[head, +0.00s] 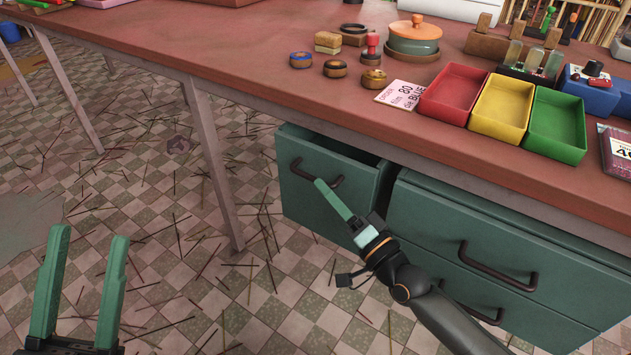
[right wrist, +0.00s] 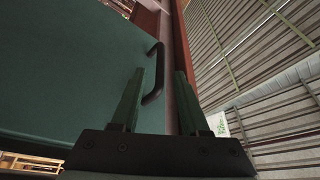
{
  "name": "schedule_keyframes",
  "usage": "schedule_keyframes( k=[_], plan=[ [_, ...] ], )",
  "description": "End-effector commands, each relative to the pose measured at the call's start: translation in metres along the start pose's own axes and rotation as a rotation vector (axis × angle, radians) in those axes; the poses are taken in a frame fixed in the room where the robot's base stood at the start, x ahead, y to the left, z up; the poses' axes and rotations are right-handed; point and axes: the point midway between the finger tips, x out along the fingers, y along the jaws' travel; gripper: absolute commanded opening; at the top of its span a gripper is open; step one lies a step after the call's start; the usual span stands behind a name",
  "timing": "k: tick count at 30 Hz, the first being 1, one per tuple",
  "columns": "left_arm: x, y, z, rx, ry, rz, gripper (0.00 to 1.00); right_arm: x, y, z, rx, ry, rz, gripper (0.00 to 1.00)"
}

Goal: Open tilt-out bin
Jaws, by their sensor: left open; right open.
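The green tilt-out bin (head: 325,205) hangs under the red table. Its front leans outward and a dark gap shows behind its top edge. Its dark curved handle (head: 300,172) is on the front face; it also shows in the right wrist view (right wrist: 153,75). My right gripper (head: 320,183) is at the handle's right end, open. In the right wrist view its two fingers (right wrist: 157,75) stand on either side of the handle; contact is unclear. My left gripper (head: 90,235) is open and empty over the floor at the lower left, well away from the bin.
A green drawer cabinet (head: 490,230) with dark handles stands right of the bin. The tabletop (head: 250,50) above holds red, yellow and green trays (head: 500,108), a lidded pot (head: 414,38) and small discs. A table leg (head: 212,160) stands left of the bin. Thin sticks litter the tiled floor.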

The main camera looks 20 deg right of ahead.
Motion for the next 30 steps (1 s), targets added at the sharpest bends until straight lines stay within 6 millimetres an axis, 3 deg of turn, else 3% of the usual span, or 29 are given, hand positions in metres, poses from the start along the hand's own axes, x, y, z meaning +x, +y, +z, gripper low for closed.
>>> schedule_keyframes(
  k=[3,9,20,30],
  plan=[
    [-0.003,0.002,0.004,-0.006,-0.002,0.001,0.5,0.021,0.001,0.0,0.001,0.002,-0.002,0.45],
    [-0.005,0.003,0.006,-0.012,-0.004,0.0,0.5,0.04,0.001,0.0,0.0,0.001,0.0,0.45],
    [-0.005,0.003,0.006,-0.014,-0.005,0.001,0.5,0.044,0.001,0.001,-0.001,-0.001,0.002,0.45],
    [-0.005,0.004,0.006,-0.014,-0.004,0.003,0.5,0.044,0.001,0.0,-0.001,-0.001,0.002,0.08]
  ],
)
